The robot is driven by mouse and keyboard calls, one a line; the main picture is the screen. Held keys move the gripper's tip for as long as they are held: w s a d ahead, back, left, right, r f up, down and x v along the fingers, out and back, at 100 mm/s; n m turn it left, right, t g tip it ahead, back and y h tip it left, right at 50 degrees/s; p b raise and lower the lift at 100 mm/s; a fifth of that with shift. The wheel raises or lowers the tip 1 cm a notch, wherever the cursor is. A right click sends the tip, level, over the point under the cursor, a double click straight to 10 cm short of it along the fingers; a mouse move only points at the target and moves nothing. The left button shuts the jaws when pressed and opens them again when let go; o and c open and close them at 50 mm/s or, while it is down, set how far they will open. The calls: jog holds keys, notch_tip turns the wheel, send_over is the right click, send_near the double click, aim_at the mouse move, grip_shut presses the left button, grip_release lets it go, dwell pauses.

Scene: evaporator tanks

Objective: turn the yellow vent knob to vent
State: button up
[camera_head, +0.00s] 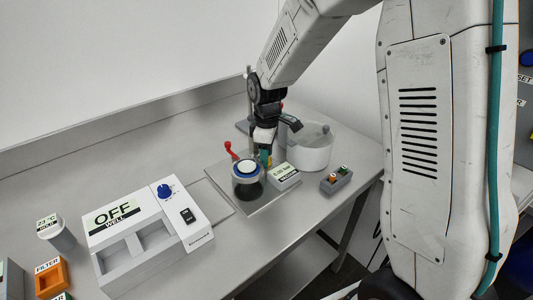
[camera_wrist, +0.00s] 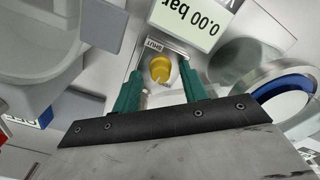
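The yellow vent knob (camera_wrist: 160,69) is near the top middle of the wrist view, on a pale plate with a small upside-down SHUT label (camera_wrist: 154,46) beside it. A notch shows on the knob's lower side. My gripper (camera_wrist: 160,78) has two teal fingers, one on each side of the knob and apart from each other. It looks open, with the knob just beyond or between the fingertips; I cannot tell whether they touch it. In the head view my gripper (camera_head: 264,156) points down behind the dark glass vessel and mostly hides the knob.
A pressure display (camera_wrist: 190,20) reads 0.00 bar. Close by stand a blue-rimmed vessel (camera_head: 247,183), a red lever (camera_head: 229,149), a white tub (camera_head: 312,152) and a small switch box (camera_head: 337,180). A white heater unit (camera_head: 120,262) reading OFF stands at left.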

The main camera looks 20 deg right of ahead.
jog(key=shift+r, duration=0.1)
notch_tip(320, 180, up, 8)
jog(key=shift+f, duration=0.2)
dwell(0.4)
